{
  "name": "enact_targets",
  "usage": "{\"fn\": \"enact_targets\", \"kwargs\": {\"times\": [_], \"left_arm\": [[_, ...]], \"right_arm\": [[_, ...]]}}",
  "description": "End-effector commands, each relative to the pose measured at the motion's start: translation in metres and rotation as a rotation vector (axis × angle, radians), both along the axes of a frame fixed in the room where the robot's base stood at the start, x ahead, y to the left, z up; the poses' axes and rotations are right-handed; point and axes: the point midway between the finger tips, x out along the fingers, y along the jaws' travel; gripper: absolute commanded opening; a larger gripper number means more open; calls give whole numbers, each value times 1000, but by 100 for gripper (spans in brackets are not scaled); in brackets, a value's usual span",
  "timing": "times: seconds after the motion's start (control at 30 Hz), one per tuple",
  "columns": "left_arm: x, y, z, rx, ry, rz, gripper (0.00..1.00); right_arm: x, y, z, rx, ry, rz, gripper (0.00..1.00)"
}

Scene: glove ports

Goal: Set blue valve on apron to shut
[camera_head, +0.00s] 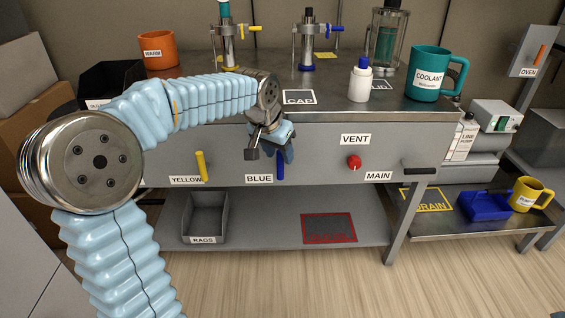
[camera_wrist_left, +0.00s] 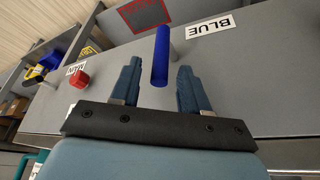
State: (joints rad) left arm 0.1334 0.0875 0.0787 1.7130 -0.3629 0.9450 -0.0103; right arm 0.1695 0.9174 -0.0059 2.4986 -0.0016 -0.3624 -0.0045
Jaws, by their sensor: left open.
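The blue valve handle (camera_head: 281,165) is on the front apron (camera_head: 320,160) of the bench, just right of the BLUE label (camera_head: 258,178). It hangs about vertical in the head view. My left gripper (camera_head: 270,152) is in front of the apron at the handle's upper end, partly covering it. In the left wrist view the blue handle (camera_wrist_left: 160,56) shows between and beyond the two fingertips (camera_wrist_left: 158,82) of my open left gripper. Whether the fingers touch it cannot be told. My right gripper is not in view.
A yellow handle (camera_head: 202,166) is left on the apron, and a red knob (camera_head: 354,162) is to the right near the MAIN label (camera_head: 378,176). A black bar handle (camera_head: 419,171) sits at the right end. A grey RAGS bin (camera_head: 205,217) stands on the lower shelf.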

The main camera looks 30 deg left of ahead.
Motion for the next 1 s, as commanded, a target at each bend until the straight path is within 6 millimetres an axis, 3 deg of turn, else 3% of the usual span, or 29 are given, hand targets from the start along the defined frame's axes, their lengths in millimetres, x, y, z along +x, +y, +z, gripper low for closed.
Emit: {"fn": "enact_targets", "kwargs": {"times": [0.03, 0.2, 0.6, 0.9, 1.0], "left_arm": [[3, 0, -11, 1, 4, -1, 45], [12, -1, -30, 0, 1, -1, 45], [15, -1, -36, 0, 0, 0, 44], [15, -1, -36, 0, 0, 0, 0], [15, -1, -36, 0, -1, 0, 0]], "right_arm": [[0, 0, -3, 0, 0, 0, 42], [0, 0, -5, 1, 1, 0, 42], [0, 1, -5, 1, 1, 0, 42], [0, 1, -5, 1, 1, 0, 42], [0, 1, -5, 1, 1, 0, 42]]}}
